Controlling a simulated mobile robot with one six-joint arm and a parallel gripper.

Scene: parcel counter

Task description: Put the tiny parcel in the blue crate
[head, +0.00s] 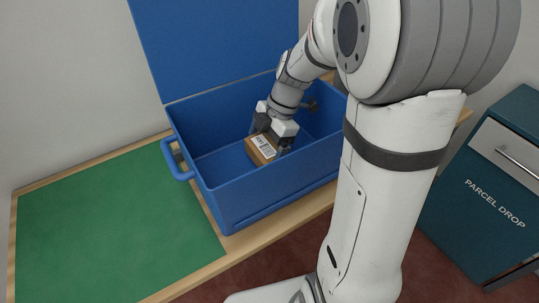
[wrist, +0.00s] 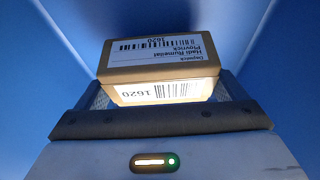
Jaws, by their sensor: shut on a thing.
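The tiny parcel (head: 261,149) is a small brown box with a white barcode label. In the wrist view the parcel (wrist: 160,62) sits between the fingers, its label reading 1620. My gripper (head: 271,138) is shut on the parcel and holds it inside the blue crate (head: 266,196), below the rim. The crate's lid stands open at the back. Whether the parcel touches the crate floor cannot be told. In the wrist view my gripper (wrist: 158,92) has blue crate surfaces all around it.
A green mat (head: 110,228) covers the counter left of the crate. A wooden edge (head: 255,243) runs along the counter's front. A teal parcel drop cabinet (head: 485,195) stands at the right. The crate's blue handle (head: 176,160) sticks out at its left.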

